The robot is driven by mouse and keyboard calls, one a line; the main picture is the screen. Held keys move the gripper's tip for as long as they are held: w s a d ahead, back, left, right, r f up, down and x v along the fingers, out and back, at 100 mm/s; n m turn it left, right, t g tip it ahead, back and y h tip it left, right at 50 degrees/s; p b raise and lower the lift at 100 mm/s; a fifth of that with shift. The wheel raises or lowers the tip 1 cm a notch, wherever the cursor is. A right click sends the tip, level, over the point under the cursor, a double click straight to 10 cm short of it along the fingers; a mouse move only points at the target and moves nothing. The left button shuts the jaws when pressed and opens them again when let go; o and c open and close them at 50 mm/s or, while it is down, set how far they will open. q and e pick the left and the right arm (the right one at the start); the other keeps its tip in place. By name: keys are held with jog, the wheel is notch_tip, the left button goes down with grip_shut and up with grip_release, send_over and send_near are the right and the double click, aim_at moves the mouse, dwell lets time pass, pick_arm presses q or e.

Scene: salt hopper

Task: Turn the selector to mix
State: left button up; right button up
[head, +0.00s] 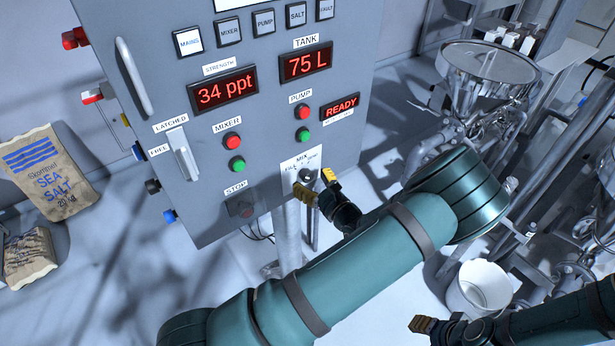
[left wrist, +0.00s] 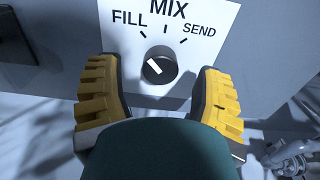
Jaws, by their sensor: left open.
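The selector is a small black knob (left wrist: 159,66) on a white plate marked FILL, MIX and SEND. In the left wrist view its white line slants to the upper left, towards the FILL side. In the head view the selector (head: 306,175) sits low on the grey panel, partly behind my gripper. My left gripper (head: 318,186) is open, its yellow-padded fingers in front of the plate. In the left wrist view the fingers (left wrist: 157,80) stand on either side of the knob, apart from it. My right gripper (head: 422,325) is at the lower right, its opening unclear.
The grey control panel (head: 215,140) carries displays, a stop button (head: 241,207), mixer buttons (head: 234,152) and pump buttons (head: 303,123), and a latch handle (head: 183,155). Salt sacks (head: 48,172) lie at the left. A white bucket (head: 478,288) and steel hopper (head: 488,62) stand at the right.

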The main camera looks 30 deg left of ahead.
pick_arm(q)
jog(key=shift+x, duration=1)
grip_shut()
